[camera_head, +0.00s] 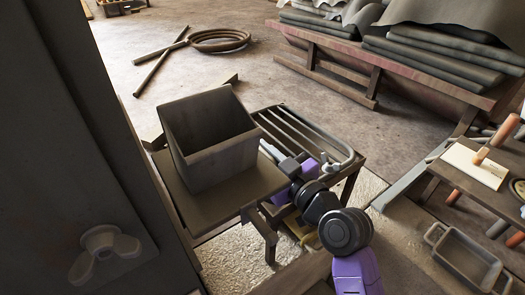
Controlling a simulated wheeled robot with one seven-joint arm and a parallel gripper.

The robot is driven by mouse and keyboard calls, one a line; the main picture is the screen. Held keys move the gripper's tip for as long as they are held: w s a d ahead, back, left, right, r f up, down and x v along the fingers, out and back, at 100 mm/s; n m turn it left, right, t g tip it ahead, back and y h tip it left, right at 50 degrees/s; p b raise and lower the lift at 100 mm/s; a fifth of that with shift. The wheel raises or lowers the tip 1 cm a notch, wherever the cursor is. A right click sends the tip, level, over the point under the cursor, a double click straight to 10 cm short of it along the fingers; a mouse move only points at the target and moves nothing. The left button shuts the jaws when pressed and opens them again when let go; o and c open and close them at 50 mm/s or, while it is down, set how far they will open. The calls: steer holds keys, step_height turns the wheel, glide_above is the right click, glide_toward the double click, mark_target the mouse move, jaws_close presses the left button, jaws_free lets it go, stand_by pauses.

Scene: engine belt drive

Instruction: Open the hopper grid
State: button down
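The hopper grid (297,127), a row of parallel metal bars in a dark frame, lies beside the grey box in the middle of the view. A pale bent rod (340,160) runs along its near right end. My gripper (270,151), at the end of my black and purple arm, is at the near edge of the grid, close to the box. Its fingertips are small and partly hidden, so I cannot tell whether they touch the grid or a bar.
An open-topped grey box (210,150) stands on a flat board (225,205) left of the grid. A dark panel (70,150) fills the left. A bench with stacked sheets (440,50), a side table (490,200) and a metal tray (465,262) are right. A coiled hose (218,40) lies behind.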

stand_by(0.5)
steer(key=shift+d+r+p, duration=0.1)
steer(key=shift+r+p, duration=0.3)
steer(key=shift+r, duration=0.2)
steer(key=w+d+r+m+p, duration=0.4)
steer(key=d+r+m+p, duration=0.15)
steer(key=r, duration=0.25)
steer(key=w+d+r+m+p, duration=0.4)
steer(key=d+r+m+p, duration=0.15)
steer(key=r, duration=0.35)
steer(key=w+d+r+m, duration=0.1)
steer(key=w+d+m, duration=0.3)
steer(key=d, duration=0.4)
steer(key=shift+w+r+m, duration=0.2)
steer(key=shift+w+m, duration=0.1)
steer(key=shift+w, duration=0.2)
steer(key=shift+d, duration=0.1)
steer(key=c, duration=1.4)
jaws_free()
steer(key=shift+f, duration=0.1)
